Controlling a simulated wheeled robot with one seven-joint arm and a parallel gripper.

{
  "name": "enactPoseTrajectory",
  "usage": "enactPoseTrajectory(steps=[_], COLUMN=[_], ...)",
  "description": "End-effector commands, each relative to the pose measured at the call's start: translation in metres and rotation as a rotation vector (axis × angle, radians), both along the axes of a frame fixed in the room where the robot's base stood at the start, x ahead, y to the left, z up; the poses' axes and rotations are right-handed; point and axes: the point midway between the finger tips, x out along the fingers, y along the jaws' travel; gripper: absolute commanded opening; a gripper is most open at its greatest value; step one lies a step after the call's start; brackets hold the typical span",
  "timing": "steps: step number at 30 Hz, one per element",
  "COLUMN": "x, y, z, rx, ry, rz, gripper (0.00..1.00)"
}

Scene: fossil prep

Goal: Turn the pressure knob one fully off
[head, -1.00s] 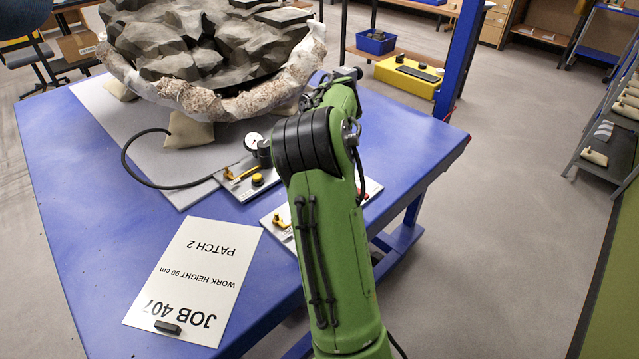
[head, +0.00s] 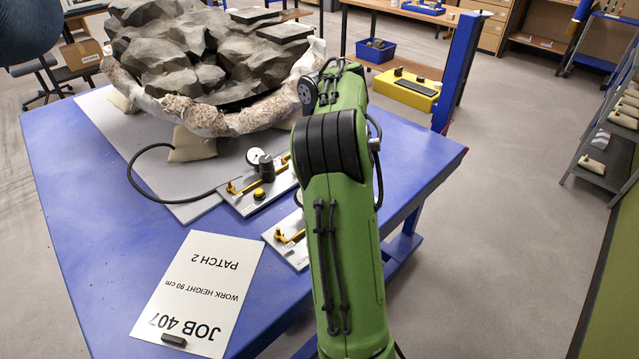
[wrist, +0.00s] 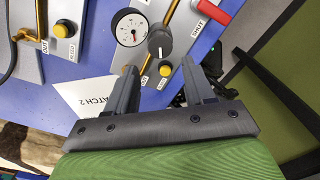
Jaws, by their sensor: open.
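The wrist view shows a panel (wrist: 146,60) with a black round knob (wrist: 160,42) bearing a pale pointer line. A white dial gauge (wrist: 131,27) sits left of the knob and a yellow button (wrist: 165,70) below it. My gripper (wrist: 158,64) is open and empty, its fingertips short of the knob, which appears between and beyond them. In the head view one panel (head: 240,206) has a gauge (head: 253,156), a black knob (head: 266,168) and a yellow button (head: 259,194). A second panel (head: 296,258) is mostly hidden behind my arm, as is my gripper. I cannot tell which knob is one.
A red lever (wrist: 221,14) stands right of the knob. Another panel (wrist: 28,62) with a yellow button (wrist: 62,28) lies left. A jacketed fossil block (head: 190,115) stands behind. A JOB 407 sheet (head: 203,290) lies in front.

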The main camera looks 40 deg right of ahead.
Motion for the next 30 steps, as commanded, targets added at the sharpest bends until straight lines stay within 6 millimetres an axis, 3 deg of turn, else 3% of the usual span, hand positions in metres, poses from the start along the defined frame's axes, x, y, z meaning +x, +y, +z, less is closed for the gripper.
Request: enactPoseTrajectory(steps=[1, 3, 9, 27, 30], x=[0.0, 0.0, 0.0, 0.0, 0.002], y=[-0.001, -0.001, 0.0, 0.0, 0.016], z=[0.024, 0.042, 0.073, 0.074, 0.086], rx=[-0.002, -0.001, -0.001, 0.0, 0.009], ry=[-0.004, -0.003, -0.002, -0.001, -0.032], rz=[-0.002, -0.001, 0.0, -0.001, -0.078], gripper=[0.53, 0.53, 0.53, 0.53, 0.53])
